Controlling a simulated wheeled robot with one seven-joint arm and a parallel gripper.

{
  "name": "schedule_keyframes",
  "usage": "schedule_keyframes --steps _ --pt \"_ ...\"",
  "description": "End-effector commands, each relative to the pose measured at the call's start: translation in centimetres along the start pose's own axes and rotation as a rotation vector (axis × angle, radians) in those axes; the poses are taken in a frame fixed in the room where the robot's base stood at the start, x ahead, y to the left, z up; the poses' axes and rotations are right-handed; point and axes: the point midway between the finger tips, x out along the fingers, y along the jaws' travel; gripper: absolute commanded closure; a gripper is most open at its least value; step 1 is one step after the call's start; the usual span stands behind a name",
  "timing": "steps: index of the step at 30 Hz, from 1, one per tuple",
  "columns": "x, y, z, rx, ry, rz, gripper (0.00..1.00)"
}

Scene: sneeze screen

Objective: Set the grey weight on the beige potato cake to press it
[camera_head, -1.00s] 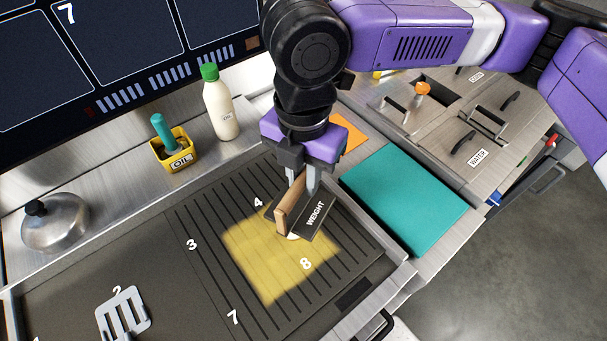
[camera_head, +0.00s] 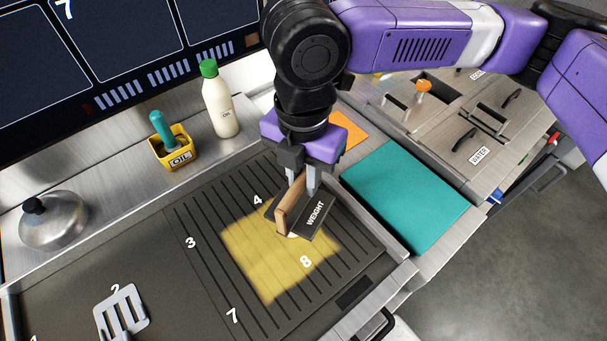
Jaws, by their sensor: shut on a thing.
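The grey weight (camera_head: 317,217) is a dark flat plate marked WEIGHT with a wooden handle (camera_head: 289,207). It is over the ribbed griddle, at the upper right of a yellow lit patch. My gripper (camera_head: 300,184) is shut on the wooden handle from above. A small pale edge of the potato cake (camera_head: 293,236) shows under the near left side of the weight. The rest of the cake is hidden under the weight. I cannot tell whether the plate touches the cake or hangs just above it.
The ribbed griddle (camera_head: 232,290) bears white numbers. A slotted spatula (camera_head: 122,312) lies on the flat griddle at left, with a metal dome (camera_head: 53,222) behind. An oil bottle (camera_head: 221,105) and yellow oil box (camera_head: 174,152) stand at the back. A teal board (camera_head: 405,198) lies right.

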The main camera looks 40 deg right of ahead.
Motion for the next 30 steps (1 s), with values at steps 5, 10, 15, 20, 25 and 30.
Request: schedule_keyframes --steps 5,10,15,20,25,30 --pt "0.2 0.0 0.0 0.000 0.000 0.002 1.00" --pt "0.5 0.0 0.0 0.000 0.000 0.002 1.00" --pt "0.8 0.1 0.0 0.000 0.000 0.002 1.00" --pt "1.0 0.1 0.0 0.000 0.000 0.002 1.00" --pt "1.3 0.0 0.0 0.000 0.000 0.002 1.00" --pt "1.5 0.0 0.0 0.000 0.000 0.002 1.00"
